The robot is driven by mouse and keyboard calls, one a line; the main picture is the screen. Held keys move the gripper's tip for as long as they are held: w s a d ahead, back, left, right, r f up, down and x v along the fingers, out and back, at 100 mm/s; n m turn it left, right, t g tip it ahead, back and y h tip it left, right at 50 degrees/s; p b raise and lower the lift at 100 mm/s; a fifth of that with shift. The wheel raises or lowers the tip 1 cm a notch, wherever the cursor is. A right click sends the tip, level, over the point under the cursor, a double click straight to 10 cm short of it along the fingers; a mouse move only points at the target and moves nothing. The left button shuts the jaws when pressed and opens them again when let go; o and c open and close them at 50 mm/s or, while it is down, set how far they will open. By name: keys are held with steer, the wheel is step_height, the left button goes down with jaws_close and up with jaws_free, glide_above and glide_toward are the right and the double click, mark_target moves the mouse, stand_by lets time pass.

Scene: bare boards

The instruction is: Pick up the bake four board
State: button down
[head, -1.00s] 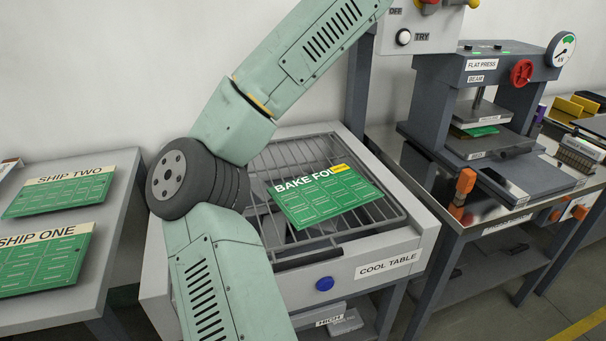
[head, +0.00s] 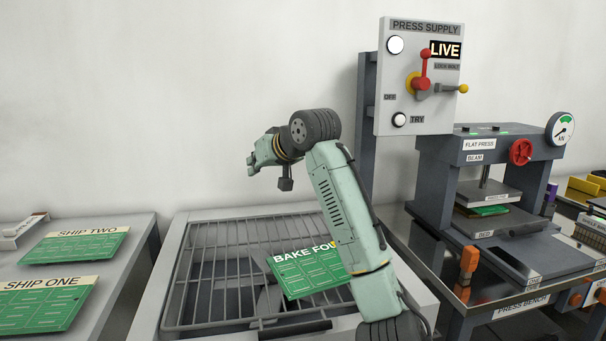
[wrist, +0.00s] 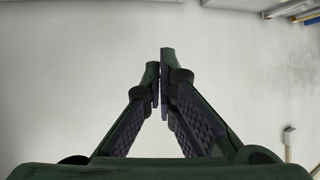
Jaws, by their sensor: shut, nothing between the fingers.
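The bake four board (head: 305,272) is a green panel with a white "BAKE FOUR" heading. It lies on the wire rack of the cool table (head: 205,280), right of the rack's middle. My arm crosses in front of its right side and hides the end of the heading. My gripper (wrist: 161,85) is shut and empty in the wrist view, facing a bare pale wall. In the head view my gripper (head: 251,166) is raised well above the rack, up and left of the board, and not touching it.
The ship two board (head: 75,246) and ship one board (head: 45,305) lie on a table at left. The press supply panel (head: 390,75) and flat press (head: 437,160) stand at right. The left part of the rack is clear.

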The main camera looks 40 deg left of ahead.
steer(key=w+d+f+h, duration=0.2)
steer(key=d+f+h, duration=0.1)
steer(key=f, duration=0.4)
steer(key=w+d+f+h, duration=0.1)
steer(key=d+f+h, duration=0.15)
steer(key=f, duration=0.35)
steer(key=shift+y, duration=0.25)
steer(key=x, duration=0.4)
steer(key=p+x, duration=0.1)
steer(key=x, duration=0.4)
steer(key=shift+w+d+f, duration=0.1)
steer(key=shift+d+f, duration=0.05)
steer(key=shift+f, duration=0.3)
steer(key=d, duration=0.1)
steer(key=s+d, duration=0.1)
steer(key=shift+d+p, duration=0.35)
steer(key=shift+s+d, duration=0.3)
steer(key=shift+d, duration=0.2)
